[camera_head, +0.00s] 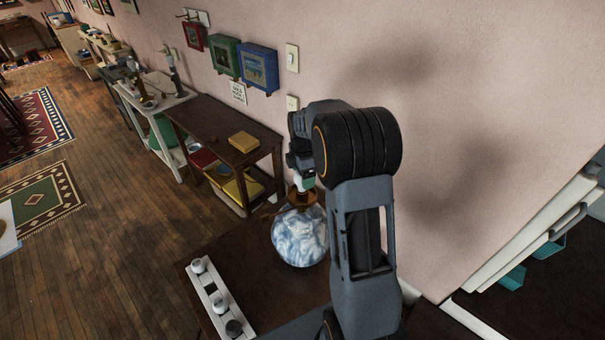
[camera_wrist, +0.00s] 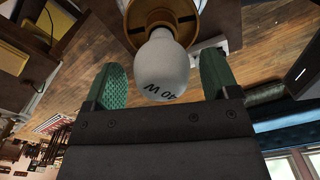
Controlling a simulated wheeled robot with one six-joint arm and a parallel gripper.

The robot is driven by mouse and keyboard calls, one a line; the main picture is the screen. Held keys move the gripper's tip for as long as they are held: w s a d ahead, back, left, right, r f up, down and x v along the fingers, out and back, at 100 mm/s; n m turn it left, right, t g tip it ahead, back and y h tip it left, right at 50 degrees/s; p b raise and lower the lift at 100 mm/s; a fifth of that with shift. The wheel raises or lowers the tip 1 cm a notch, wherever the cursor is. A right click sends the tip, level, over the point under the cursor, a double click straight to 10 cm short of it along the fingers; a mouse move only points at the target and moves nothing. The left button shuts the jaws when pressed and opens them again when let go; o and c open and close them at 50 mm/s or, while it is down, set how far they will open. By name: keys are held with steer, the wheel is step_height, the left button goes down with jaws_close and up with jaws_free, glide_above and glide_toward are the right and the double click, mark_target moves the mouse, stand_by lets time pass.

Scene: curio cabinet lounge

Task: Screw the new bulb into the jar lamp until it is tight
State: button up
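The jar lamp (camera_head: 299,238) has a round, blue-and-white marbled body and stands on the dark brown table under my gripper. Its brass top shows in the wrist view (camera_wrist: 138,22). The white bulb (camera_wrist: 161,68), printed "40 W", has its neck in the brass socket; how deep its thread sits is hidden. My gripper (camera_wrist: 163,82) has its green finger pads on either side of the bulb, with a small gap on each side. It is open around the bulb. In the head view my gripper (camera_head: 303,178) is above the lamp, partly hidden by my arm.
A white rack (camera_head: 211,287) with several round bulbs lies on the dark table (camera_head: 258,262), left of the lamp. The pink wall (camera_head: 480,130) is close on the right.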

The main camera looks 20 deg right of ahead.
steer(key=o, duration=0.4)
steer(key=shift+c, duration=0.2)
step_height(320, 180, up, 14)
steer(key=b, duration=0.1)
steer(key=shift+f, duration=0.15)
steer(key=shift+s, duration=0.15)
stand_by(0.6)
